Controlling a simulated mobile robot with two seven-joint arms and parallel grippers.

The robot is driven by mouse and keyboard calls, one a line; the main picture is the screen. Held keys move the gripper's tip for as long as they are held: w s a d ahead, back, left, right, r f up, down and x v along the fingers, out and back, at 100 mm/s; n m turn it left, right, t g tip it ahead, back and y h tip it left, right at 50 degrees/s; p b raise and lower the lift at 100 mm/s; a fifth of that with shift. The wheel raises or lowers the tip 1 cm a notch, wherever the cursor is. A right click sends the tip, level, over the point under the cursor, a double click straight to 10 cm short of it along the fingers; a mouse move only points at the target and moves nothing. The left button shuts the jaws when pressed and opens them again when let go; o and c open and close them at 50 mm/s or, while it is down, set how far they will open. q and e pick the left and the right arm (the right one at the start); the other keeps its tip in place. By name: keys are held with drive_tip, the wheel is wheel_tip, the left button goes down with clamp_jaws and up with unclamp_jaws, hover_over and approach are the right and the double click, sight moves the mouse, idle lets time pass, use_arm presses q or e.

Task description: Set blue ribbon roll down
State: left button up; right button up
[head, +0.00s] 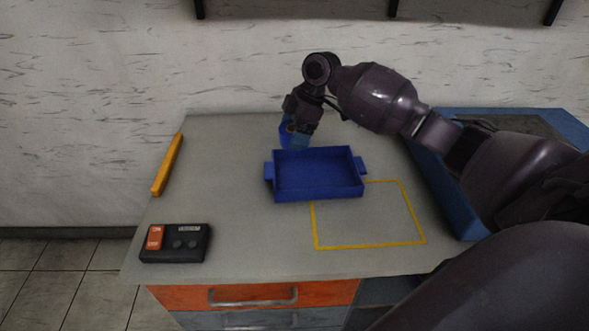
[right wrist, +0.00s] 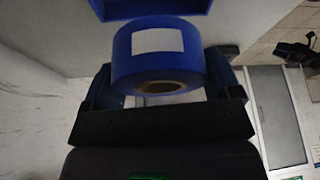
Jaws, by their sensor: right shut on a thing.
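The blue ribbon roll (right wrist: 160,55) has a white label and a brown core. In the right wrist view it sits between the two fingers of my right gripper (right wrist: 165,88), which is shut on it. In the head view the roll (head: 286,135) shows in part beside my right gripper (head: 296,133), just behind the blue tray. The gripper hides part of the roll there. I cannot tell whether the roll touches the table. My left gripper is not in view.
An empty blue tray (head: 318,192) with side handles stands in front of the roll. A yellow outlined square (head: 370,246) lies at its front right. A black box with an orange switch (head: 175,243) and a yellow bar (head: 167,165) are at left. A blue-rimmed unit (head: 452,200) is at right.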

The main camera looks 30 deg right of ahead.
hover_over(289, 178)
drive_tip(key=d, duration=0.1)
wheel_tip(289, 178, down, 5)
drive_tip(key=shift+s+d+f+b, duration=0.1)
drive_tip(key=shift+f+b, duration=0.1)
drive_tip(key=shift+f, duration=0.2)
drive_tip(key=shift+s+d+f+b, duration=0.1)
drive_tip(key=shift+f+b, duration=0.1)
drive_tip(key=shift+f, duration=0.15)
wheel_tip(289, 178, down, 5)
drive_tip(key=shift+s+b, duration=0.1)
drive_tip(key=shift+b, duration=0.4)
drive_tip(key=shift+f, duration=0.5)
drive_tip(key=o, duration=0.8)
drive_tip(key=p+v, duration=0.1)
drive_tip(key=v, duration=1)
drive_tip(key=shift+a+p, duration=0.25)
drive_tip(key=shift+p, duration=0.15)
drive_tip(key=shift+d+r, duration=0.3)
drive_tip(key=shift+r, duration=0.35)
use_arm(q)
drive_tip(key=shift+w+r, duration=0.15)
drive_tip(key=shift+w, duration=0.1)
